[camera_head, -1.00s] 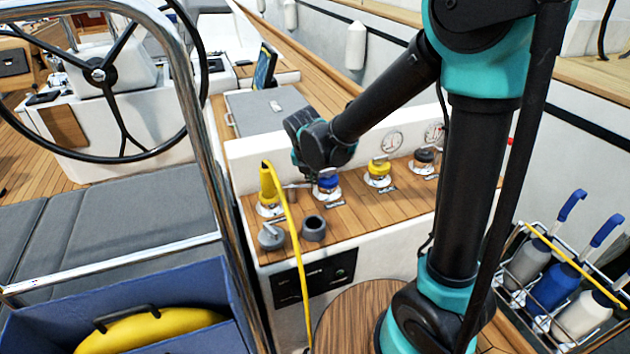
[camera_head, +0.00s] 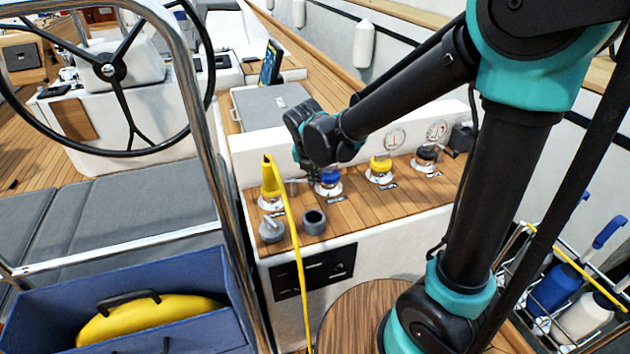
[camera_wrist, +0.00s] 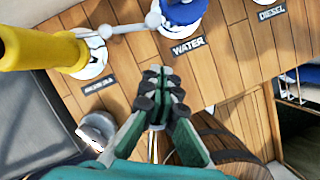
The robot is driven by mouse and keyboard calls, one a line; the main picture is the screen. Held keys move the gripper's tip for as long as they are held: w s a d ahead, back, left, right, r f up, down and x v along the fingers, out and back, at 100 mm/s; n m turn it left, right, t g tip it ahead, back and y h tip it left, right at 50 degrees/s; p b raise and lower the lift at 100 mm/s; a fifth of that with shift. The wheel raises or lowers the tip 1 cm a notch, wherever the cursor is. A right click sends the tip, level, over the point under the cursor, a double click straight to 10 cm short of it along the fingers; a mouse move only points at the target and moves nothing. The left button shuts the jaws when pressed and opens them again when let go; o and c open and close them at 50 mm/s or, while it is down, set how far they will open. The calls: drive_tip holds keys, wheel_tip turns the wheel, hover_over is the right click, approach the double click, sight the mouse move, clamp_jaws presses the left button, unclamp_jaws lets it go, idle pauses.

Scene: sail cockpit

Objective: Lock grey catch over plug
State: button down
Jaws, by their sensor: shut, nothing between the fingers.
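The yellow plug (camera_head: 270,182) stands in the left deck fitting, its yellow cable running down the front. In the wrist view, the plug (camera_wrist: 38,48) lies at upper left, seated in a chrome flange (camera_wrist: 92,62). A grey arm with a ball end, which looks like the grey catch (camera_wrist: 153,19), sticks out from the flange toward the blue cap, beside the plug rather than over it. My gripper (camera_wrist: 158,75) is shut and empty, below the ball end and apart from it. In the head view, my wrist hides the fingertips.
The blue WATER cap (camera_wrist: 183,10) is close beyond the catch. A yellow cap (camera_head: 381,164) and a black cap (camera_head: 426,156) stand to the right. A grey cap (camera_head: 271,230) and a dark cup (camera_head: 314,222) sit in front. A steel rail (camera_head: 205,130) rises left of the console.

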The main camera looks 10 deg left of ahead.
drive_tip(key=d+v, duration=0.1)
drive_tip(key=v, duration=0.6)
drive_tip(key=shift+d+r, duration=0.25)
drive_tip(key=shift+s, duration=0.1)
